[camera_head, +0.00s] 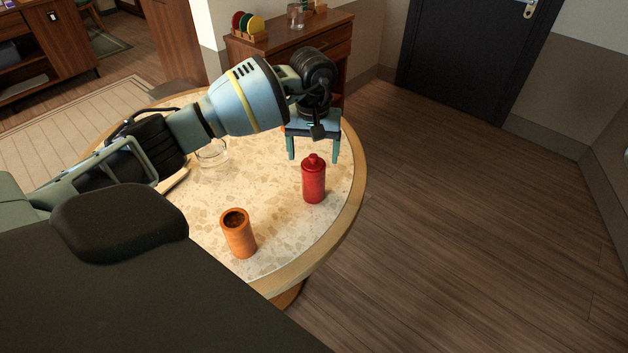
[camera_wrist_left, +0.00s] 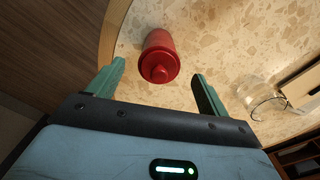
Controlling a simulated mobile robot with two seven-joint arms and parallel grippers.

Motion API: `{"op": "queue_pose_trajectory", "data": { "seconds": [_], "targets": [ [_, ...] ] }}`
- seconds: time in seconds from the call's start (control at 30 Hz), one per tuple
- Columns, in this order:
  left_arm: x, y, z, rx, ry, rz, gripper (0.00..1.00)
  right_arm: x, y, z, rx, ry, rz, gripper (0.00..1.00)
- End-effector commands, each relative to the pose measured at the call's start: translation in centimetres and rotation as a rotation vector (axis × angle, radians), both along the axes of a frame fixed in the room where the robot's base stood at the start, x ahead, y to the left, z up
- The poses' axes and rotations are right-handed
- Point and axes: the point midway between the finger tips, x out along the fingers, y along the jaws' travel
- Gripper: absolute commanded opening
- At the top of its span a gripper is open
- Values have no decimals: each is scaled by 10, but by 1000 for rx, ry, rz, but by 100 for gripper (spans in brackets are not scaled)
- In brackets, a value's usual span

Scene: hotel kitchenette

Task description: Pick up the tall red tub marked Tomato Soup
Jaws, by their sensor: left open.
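A red, bottle-shaped container (camera_head: 313,182) with a narrow knobbed top stands upright on the round speckled table (camera_head: 285,238), close to its right edge. No marking on it can be read. My left gripper (camera_head: 313,153) is open and empty, with its fingers pointing down, just behind and above the container's top in the head view. In the left wrist view the red container (camera_wrist_left: 160,52) shows from above, between and beyond the two green fingertips (camera_wrist_left: 159,70), with clear gaps on both sides. My right gripper is not in view.
An orange-brown open cup (camera_head: 239,238) stands at the table's near side. A clear glass jar (camera_head: 212,155) stands further left, beneath my left arm. A wooden cabinet (camera_head: 335,45) with coloured discs is behind. The floor at right is clear.

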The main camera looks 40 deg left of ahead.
Motion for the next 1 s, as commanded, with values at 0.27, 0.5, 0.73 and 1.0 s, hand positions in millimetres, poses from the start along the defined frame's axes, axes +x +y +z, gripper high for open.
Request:
{"op": "queue_pose_trajectory", "data": {
  "seconds": [0.27,0.5,0.73,1.0],
  "targets": [
    [1,0,-20,-3,2,1,79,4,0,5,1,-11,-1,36],
    [2,1,-48,-2,-1,-1,79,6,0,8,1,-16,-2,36],
    [2,2,-52,-1,-2,0,79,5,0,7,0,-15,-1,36],
    [2,1,-52,-1,-2,0,51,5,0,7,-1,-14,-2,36]
  ]
}}
